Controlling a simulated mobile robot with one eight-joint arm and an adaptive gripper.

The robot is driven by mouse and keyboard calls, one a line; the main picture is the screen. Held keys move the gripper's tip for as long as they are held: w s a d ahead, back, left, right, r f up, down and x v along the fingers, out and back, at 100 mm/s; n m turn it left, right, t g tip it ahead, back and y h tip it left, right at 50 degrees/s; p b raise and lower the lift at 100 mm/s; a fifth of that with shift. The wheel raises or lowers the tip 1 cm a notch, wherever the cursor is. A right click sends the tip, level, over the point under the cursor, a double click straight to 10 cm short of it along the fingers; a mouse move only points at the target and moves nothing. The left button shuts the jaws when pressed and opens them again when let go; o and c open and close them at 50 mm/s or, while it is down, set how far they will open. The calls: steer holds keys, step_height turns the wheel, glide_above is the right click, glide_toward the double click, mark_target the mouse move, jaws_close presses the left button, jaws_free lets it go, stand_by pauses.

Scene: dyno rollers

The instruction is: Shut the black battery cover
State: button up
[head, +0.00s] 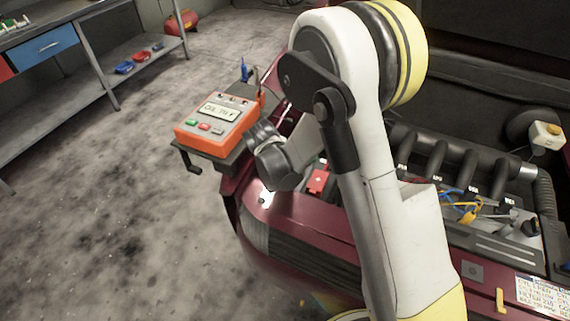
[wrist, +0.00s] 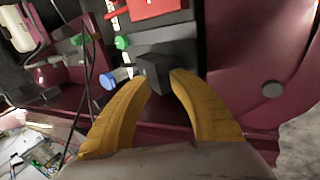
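In the wrist view, the two yellow fingers of my gripper (wrist: 162,76) stand apart, with a small dark block between and just beyond their tips. This block looks like part of the black battery cover (wrist: 156,66); whether the fingers press on it cannot be told. A grey-black battery body lies behind it. A red cover (wrist: 146,8) shows at the top edge, and in the head view (head: 318,181) beside my wrist. In the head view my wrist hides my fingers and the black cover. The cover's angle is unclear.
The dark red car body (wrist: 245,55) is close to the right of my fingers. Green and blue caps and thin cables lie to the left. An orange tester (head: 220,124) stands on a small shelf left of my wrist. Open floor lies farther left.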

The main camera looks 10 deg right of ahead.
steer(key=v, duration=1.2)
